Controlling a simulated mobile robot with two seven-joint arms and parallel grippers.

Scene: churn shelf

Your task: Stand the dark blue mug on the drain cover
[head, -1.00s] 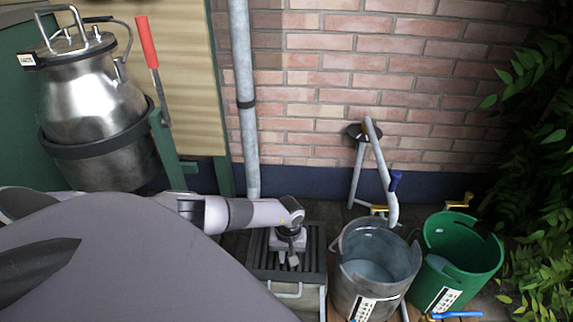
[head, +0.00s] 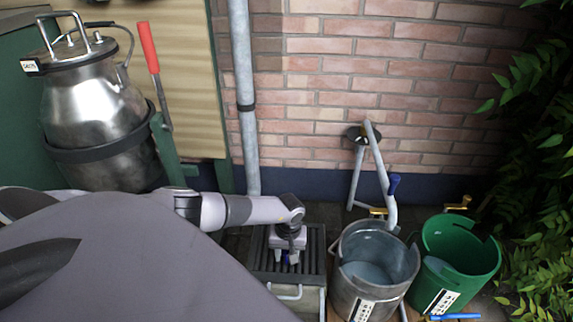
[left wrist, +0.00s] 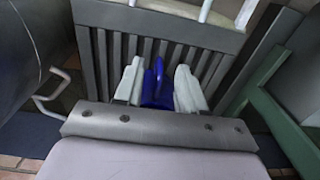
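The dark blue mug (left wrist: 157,88) shows between the two pale fingers of my left gripper in the left wrist view, its narrow loop-like part pointing up the picture. The palm and fingers hide much of it. In the head view a small blue patch of the mug (head: 287,259) shows between the fingers. My left gripper (head: 286,257) is over the slatted drain cover (head: 315,264). The fingers stand apart on either side of the mug; I cannot tell whether they press on it, or whether the mug touches the slats. My right gripper is not in view.
A grey metal bucket (head: 350,294) stands just right of the drain cover, with a green bucket (head: 431,284) beyond it. A drainpipe (head: 245,130) runs down the brick wall behind. A steel churn (head: 95,110) is at the left. A bent tap pipe (head: 381,165) hangs above the grey bucket.

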